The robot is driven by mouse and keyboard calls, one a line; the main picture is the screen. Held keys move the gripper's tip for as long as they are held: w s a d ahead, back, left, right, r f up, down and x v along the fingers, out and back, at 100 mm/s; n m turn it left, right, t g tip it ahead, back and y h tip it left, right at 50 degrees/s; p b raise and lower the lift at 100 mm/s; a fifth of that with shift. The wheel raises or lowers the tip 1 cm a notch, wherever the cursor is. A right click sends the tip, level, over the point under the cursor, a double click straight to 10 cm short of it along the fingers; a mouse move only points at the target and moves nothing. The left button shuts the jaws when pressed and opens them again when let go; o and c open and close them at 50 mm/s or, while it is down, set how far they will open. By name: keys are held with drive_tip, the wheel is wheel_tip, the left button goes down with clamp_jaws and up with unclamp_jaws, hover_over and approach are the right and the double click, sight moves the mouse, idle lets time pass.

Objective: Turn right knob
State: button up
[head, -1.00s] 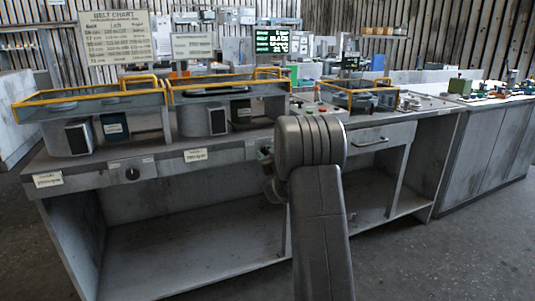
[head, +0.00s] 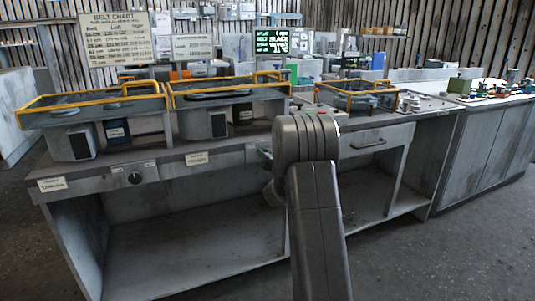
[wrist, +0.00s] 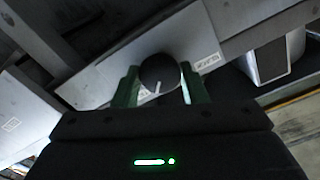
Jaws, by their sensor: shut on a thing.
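The right knob (wrist: 160,70) is round and black with a white pointer line, and sits on the grey front panel (wrist: 215,35) in the wrist view. My gripper (wrist: 160,86) has its green fingers on either side of the knob and is shut on it. The pointer line points down and slightly left in that view. In the head view my arm hides the right knob and most of my gripper. The left knob (head: 134,178), black on the bench front, is apart from my gripper.
Two yellow-railed housings (head: 95,103) stand on the bench to the left, and another yellow-railed unit (head: 357,95) is to the right. A drawer with a handle (head: 368,145) is right of my arm. The floor in front is clear.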

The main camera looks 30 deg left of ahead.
drive_tip(key=shift+m+p, duration=0.5)
drive_tip(key=shift+m, duration=1.4)
drive_tip(key=o, duration=1)
drive_tip(key=shift+c, duration=0.2)
drive_tip(key=v, duration=1.3)
drive_tip(key=shift+s+d+p, duration=0.25)
drive_tip(key=shift+p, duration=0.1)
